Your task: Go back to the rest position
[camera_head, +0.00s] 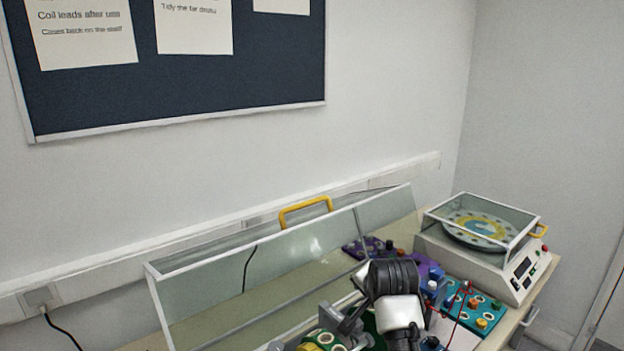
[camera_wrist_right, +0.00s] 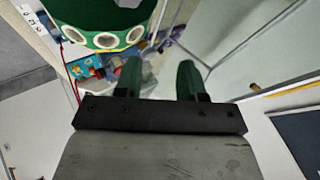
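My right gripper (camera_wrist_right: 160,80) shows in the right wrist view with its two dark green fingers apart and nothing between them. A green ring-shaped part with white-rimmed holes (camera_wrist_right: 105,40) is close beyond the fingers, up and to the left. In the head view my right arm (camera_head: 395,295) rises at the bottom centre, in front of the bench; its fingers cannot be made out clearly there. My left gripper is not in the head view.
A long clear guard with a yellow handle (camera_head: 305,210) stands along the bench. A white instrument with a clear-lidded round platter (camera_head: 480,228) is at the right. A teal board with knobs and leads (camera_head: 475,308) lies before it. Open air is above the bench.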

